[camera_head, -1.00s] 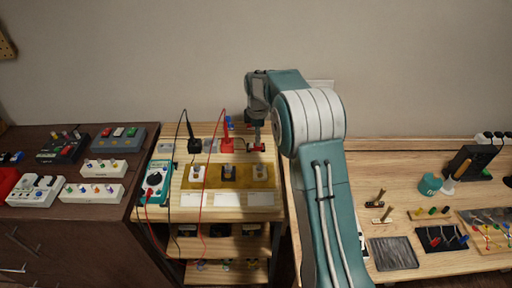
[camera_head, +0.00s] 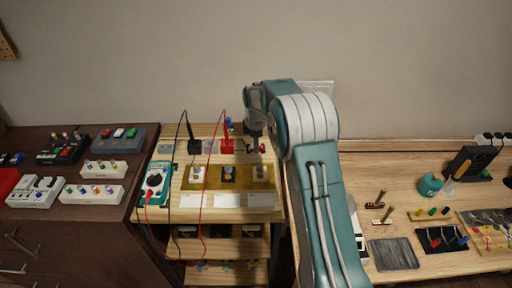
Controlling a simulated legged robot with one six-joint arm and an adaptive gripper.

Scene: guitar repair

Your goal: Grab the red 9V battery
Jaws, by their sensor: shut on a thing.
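The red 9V battery (camera_head: 262,148) is a small red patch at the back right of the light wooden bench, at my gripper's fingertips. My gripper (camera_head: 255,146) points down there and is shut on the battery. The fingers and much of the battery are small and partly hidden, so I cannot tell whether it touches the bench top.
A red probe block (camera_head: 227,146) and a black one (camera_head: 194,146) stand left of my gripper, with cables running to a teal multimeter (camera_head: 157,182). A brass-coloured plate (camera_head: 213,184) with several knobs lies in front. Pedals crowd the dark cabinet (camera_head: 135,190) at left.

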